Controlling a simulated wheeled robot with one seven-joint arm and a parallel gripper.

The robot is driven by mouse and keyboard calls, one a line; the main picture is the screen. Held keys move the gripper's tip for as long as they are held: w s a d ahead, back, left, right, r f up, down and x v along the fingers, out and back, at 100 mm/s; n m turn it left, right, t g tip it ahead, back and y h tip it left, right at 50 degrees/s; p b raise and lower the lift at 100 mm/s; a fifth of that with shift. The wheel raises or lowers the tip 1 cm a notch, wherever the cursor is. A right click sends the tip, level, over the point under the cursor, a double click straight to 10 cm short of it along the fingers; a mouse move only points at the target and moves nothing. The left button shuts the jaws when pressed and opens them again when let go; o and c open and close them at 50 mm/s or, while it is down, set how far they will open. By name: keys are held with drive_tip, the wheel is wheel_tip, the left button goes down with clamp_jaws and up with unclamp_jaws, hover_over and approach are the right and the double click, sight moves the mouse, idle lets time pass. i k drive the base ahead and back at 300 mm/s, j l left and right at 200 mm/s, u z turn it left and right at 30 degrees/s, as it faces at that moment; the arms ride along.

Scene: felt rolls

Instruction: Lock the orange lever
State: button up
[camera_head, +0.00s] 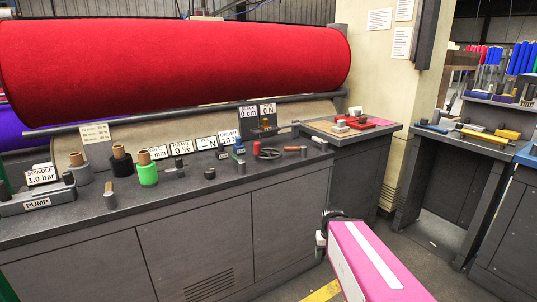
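I cannot clearly make out an orange lever in the head view. A dark block with a small orange-brown spot (265,122) stands at the back of the grey bench, below the "0 cm" and "0 N" signs; it is too small to tell whether this is a lever. My pink arm link with a white stripe shows at the lower right, in front of the bench. My gripper's fingers do not show.
A big red felt roll (180,65) hangs over the grey bench (60,230). Grey, black and green spools (147,170) and a pump box (38,195) stand at the left. A side table (345,131) carries red items. Floor shows between the bench and the right-hand tables.

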sight(303, 149)
drive_tip(key=i+l+u, duration=0.15)
drive_tip(key=l+u, duration=0.15)
drive_tip(key=i+l+u, duration=0.1)
drive_tip(key=l+u, duration=0.15)
drive_tip(key=i+l+u, duration=0.1)
drive_tip(key=l+u, duration=0.2)
drive_tip(key=l, duration=0.2)
drive_tip(key=l+u, duration=0.3)
drive_tip(key=i+l, duration=0.05)
drive_tip(key=l, duration=0.05)
